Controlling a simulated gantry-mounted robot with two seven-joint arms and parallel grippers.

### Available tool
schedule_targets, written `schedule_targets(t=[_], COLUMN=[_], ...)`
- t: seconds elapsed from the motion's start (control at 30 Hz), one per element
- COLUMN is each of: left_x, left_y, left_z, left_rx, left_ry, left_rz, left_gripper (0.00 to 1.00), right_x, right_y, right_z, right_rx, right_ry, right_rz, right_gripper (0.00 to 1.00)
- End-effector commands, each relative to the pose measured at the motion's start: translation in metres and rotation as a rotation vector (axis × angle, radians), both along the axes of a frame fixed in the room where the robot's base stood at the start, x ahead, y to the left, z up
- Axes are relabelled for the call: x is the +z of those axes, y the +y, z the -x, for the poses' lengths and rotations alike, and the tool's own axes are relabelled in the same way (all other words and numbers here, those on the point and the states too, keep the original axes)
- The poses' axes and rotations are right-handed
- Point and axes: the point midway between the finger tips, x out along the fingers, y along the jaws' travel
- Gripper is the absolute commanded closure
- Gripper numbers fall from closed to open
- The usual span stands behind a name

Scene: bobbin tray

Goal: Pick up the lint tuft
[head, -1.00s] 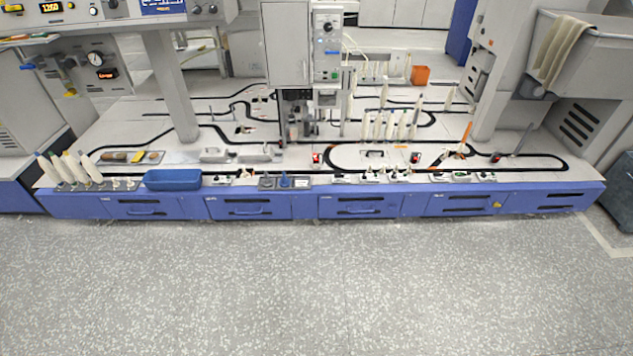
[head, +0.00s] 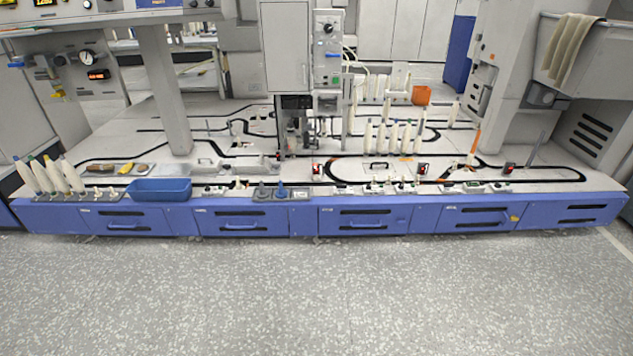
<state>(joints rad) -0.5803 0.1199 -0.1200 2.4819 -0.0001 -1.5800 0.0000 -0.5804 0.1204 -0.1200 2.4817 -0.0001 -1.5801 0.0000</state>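I cannot make out a lint tuft for sure at this size. The long white work table (head: 230,153) with black track lines stands ahead, above a row of blue drawers (head: 356,224). A blue tray (head: 160,189) sits at its front left edge, and what is inside it is not clear. Neither of my grippers shows in the head view.
White bobbins stand at the front left (head: 47,176) and right of centre (head: 393,137). An orange bin (head: 421,95) is at the back. A grey machine column (head: 287,45) rises mid-table. The speckled floor (head: 320,290) in front is clear.

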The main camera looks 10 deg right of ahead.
Motion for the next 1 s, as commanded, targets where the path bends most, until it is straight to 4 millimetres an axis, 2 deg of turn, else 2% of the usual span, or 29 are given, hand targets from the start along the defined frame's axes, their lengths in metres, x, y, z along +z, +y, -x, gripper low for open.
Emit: schedule_targets(t=[0.43, 0.47, 0.67, 1.0], left_x=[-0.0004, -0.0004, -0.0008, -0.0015], left_y=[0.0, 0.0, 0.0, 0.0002], left_z=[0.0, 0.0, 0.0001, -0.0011], left_rx=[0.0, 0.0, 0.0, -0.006], left_ry=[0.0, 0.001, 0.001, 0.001], left_rz=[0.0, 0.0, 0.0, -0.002], left_gripper=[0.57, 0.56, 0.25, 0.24], right_x=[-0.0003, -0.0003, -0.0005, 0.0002], right_y=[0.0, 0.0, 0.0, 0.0], right_z=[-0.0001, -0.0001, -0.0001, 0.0], right_rx=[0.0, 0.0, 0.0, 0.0], right_ry=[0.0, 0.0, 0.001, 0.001], right_rz=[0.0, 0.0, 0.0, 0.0], right_gripper=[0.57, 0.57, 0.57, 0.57])
